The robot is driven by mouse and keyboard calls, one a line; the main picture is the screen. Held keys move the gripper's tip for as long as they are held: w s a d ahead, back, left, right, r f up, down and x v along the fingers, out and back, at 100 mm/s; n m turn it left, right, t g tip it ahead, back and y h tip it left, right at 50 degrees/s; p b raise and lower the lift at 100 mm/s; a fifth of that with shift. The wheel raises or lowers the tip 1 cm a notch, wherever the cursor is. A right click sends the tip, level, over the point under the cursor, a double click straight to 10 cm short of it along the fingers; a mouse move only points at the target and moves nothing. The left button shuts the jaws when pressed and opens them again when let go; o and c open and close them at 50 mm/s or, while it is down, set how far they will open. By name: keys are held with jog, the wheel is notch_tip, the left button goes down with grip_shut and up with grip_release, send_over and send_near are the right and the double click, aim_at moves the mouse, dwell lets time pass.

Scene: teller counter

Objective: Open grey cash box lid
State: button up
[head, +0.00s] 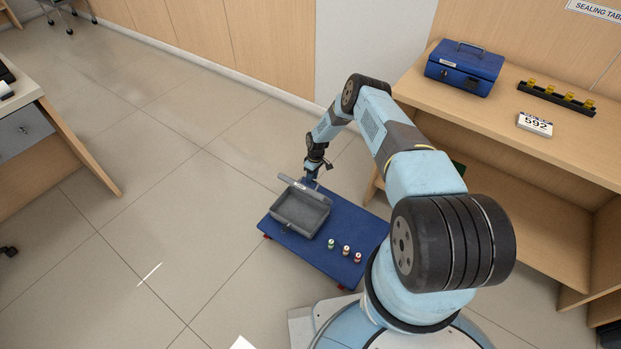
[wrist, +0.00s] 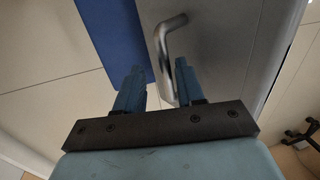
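The grey cash box (head: 300,212) sits on a blue platform (head: 318,255) near the floor. Its lid (head: 306,189) stands raised at the back edge, and the empty-looking grey inside shows. My gripper (head: 312,177) is just behind the raised lid, and its fingers are too small to read there. In the wrist view, my gripper (wrist: 158,68) has its two blue fingers apart. The lid's bent metal handle (wrist: 163,45) runs close to the right finger, on the inner side. The grey lid face (wrist: 222,50) fills the area beyond. I cannot tell whether finger and handle touch.
Several small coloured rolls (head: 346,250) stand on the platform, right of the box. A wooden counter (head: 485,135) at right holds a blue cash box (head: 464,67), a black rack (head: 556,97) and a 592 sign (head: 535,124). Floor left of the platform is clear.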

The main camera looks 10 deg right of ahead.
jog(key=shift+r, duration=0.1)
notch_tip(320, 180, up, 13)
jog(key=w+d, duration=0.1)
jog(key=w, duration=0.1)
jog(key=shift+d, duration=0.35)
jog(key=shift+r, duration=0.1)
jog(key=shift+c, duration=0.2)
